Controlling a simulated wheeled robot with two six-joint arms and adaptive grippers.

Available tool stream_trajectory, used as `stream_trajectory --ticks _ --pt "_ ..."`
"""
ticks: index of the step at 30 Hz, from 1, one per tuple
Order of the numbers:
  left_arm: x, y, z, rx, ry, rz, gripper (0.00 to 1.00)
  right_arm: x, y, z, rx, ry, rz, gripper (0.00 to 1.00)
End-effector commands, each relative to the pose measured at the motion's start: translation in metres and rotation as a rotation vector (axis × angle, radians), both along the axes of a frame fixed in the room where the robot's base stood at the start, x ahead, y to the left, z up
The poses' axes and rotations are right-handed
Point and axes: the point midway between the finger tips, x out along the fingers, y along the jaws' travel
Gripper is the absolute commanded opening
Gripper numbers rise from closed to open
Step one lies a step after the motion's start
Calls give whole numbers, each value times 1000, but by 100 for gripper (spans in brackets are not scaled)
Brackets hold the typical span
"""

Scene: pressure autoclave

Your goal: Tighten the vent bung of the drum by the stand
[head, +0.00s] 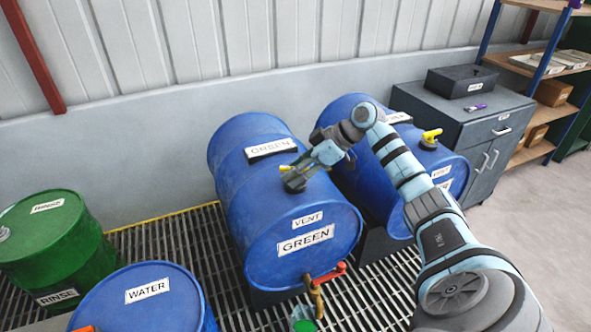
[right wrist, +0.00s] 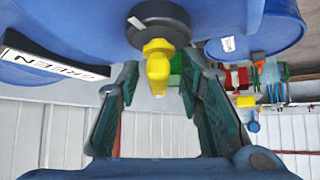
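A blue drum (head: 265,210) lies on its side, with GREEN and VENT labels on its front. In the right wrist view its vent bung has a yellow handle (right wrist: 158,68) on a round black base (right wrist: 160,22). My right gripper (head: 294,181) is at the top of this drum, near the front. In the wrist view its fingers stand apart on either side of the yellow handle, with gaps visible, so it looks open. My left gripper is not in view.
A second blue drum (head: 345,112) with a yellow bung (head: 431,137) lies to the right, partly behind my right arm. A red-handled tap (head: 330,272) is on the front drum. A WATER drum (head: 145,300) and a green RINSE drum (head: 50,240) stand left. A grey cabinet (head: 480,130) is behind.

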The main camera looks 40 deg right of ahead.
Motion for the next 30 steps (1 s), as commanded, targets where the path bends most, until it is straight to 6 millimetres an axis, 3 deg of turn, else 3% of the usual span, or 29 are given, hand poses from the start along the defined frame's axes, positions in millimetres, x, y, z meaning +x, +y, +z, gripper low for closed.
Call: stream_trajectory --ticks 1,7,20,30 --pt "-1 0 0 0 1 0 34 0 0 0 0 0 0 31" --pt "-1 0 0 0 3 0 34 0 0 0 -1 0 -1 0" --pt "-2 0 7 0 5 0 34 0 -1 3 -3 -3 -38 0" --pt "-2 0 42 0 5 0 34 -1 0 7 -4 -2 -238 0"
